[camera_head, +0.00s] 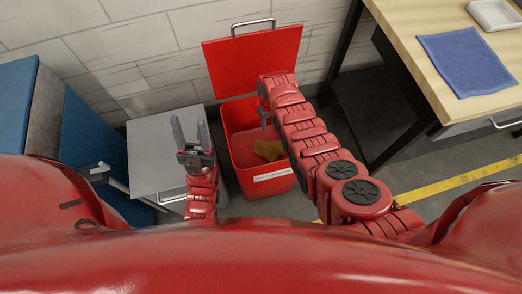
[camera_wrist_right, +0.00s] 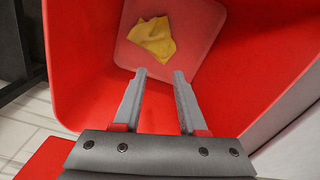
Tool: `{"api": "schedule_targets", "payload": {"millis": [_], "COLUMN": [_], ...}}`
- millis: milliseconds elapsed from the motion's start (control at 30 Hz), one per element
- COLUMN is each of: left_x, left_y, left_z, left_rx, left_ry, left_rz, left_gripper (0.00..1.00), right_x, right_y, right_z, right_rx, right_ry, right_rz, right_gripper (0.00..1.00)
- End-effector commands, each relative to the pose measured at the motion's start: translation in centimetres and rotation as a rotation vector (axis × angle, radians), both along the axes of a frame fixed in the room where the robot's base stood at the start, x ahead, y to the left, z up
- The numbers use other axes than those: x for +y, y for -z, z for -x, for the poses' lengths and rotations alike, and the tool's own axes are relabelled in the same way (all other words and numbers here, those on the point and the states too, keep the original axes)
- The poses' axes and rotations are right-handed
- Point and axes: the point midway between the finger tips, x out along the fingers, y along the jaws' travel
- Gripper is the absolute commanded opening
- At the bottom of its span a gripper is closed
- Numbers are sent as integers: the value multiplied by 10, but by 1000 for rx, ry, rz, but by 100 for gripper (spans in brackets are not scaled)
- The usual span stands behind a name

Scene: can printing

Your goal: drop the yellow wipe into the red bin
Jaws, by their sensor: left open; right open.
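The yellow wipe (camera_head: 269,150) lies crumpled inside the red bin (camera_head: 243,178), whose lid (camera_head: 254,62) stands open against the wall. The right wrist view shows the yellow wipe (camera_wrist_right: 153,38) lying on the bin's floor, apart from my fingers. My right gripper (camera_wrist_right: 157,78) is open and empty, pointing down into the red bin (camera_wrist_right: 75,70). In the head view its fingers are mostly hidden by my right arm. My left gripper (camera_head: 188,133) is open and empty, raised to the left of the bin, in front of a grey cabinet.
The grey cabinet (camera_head: 150,150) stands just left of the bin, with blue units (camera_head: 95,140) further left. A wooden table (camera_head: 410,20) at the right holds a blue cloth (camera_head: 467,62) and a white tray (camera_head: 494,14). A yellow line (camera_head: 440,188) crosses the floor.

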Motion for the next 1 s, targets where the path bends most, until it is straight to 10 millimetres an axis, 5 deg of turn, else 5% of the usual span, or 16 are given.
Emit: {"api": "schedule_targets", "payload": {"millis": [200, 400, 533, 1000], "left_x": [0, 0, 0, 0], "left_y": [0, 0, 0, -17], "left_z": [0, 0, 0, 0], "left_rx": [0, 0, 0, 0], "left_ry": [0, 0, 0, 0], "left_rz": [0, 0, 0, 0], "left_gripper": [50, 50, 50, 50], "right_x": [0, 0, 0, 0], "right_y": [0, 0, 0, -20], "right_z": [0, 0, 0, -1], "right_rx": [0, 0, 0, -2], "right_ry": [0, 0, 0, 0], "right_rz": [0, 0, 0, -1], "right_gripper": [78, 78, 100, 100]}}
